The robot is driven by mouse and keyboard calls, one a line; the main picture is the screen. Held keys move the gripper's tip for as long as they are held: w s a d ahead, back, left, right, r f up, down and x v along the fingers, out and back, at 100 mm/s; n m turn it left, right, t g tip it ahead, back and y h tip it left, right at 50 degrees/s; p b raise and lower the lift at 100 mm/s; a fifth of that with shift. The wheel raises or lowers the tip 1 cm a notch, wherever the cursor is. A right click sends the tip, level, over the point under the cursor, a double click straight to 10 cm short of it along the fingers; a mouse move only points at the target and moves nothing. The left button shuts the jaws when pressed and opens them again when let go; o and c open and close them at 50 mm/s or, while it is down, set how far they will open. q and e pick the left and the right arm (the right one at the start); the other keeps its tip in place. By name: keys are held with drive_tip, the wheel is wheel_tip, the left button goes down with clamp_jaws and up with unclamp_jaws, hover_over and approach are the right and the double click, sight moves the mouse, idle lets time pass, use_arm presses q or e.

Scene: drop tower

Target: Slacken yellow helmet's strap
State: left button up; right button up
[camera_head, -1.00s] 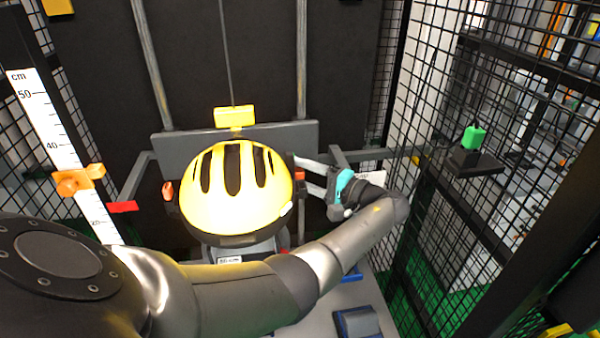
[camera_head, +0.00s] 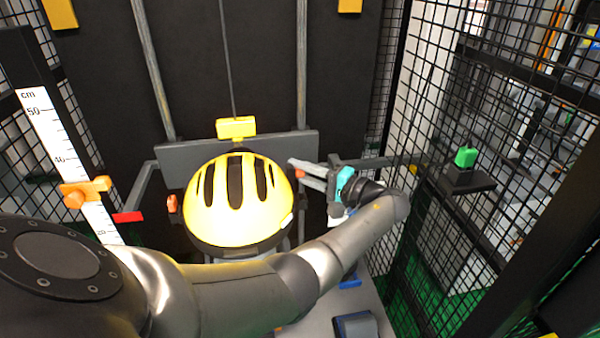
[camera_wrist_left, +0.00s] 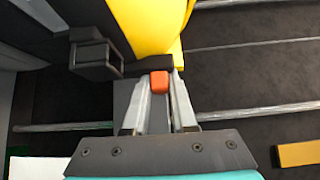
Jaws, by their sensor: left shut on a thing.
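The yellow helmet (camera_head: 222,207) with dark vents sits below the grey crossbar in the head view. Its yellow shell also shows at the top of the left wrist view (camera_wrist_left: 150,22). My left gripper (camera_head: 300,171) is at the helmet's right side. In the left wrist view its fingers (camera_wrist_left: 159,90) are shut on a small orange tab (camera_wrist_left: 159,82), beside a dark piece near the shell's edge. Another orange tab (camera_head: 172,204) shows at the helmet's left side. I cannot make out the strap itself. My right gripper is not in view.
A grey crossbar (camera_head: 175,153) with a yellow block (camera_head: 236,127) hangs behind the helmet. A ruler (camera_head: 62,155) with an orange slider (camera_head: 85,191) stands left. Mesh fencing (camera_head: 520,130) and a green button (camera_head: 466,157) are on the right.

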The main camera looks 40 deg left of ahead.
use_arm(q)
drive_tip(key=shift+r, duration=0.1)
drive_tip(key=o, duration=0.8)
drive_tip(key=shift+c, duration=0.2)
drive_tip(key=d, duration=0.7)
drive_tip(key=shift+w+d+b, duration=0.25)
drive_tip(key=shift+w+b, duration=0.2)
drive_tip(key=shift+r, duration=0.1)
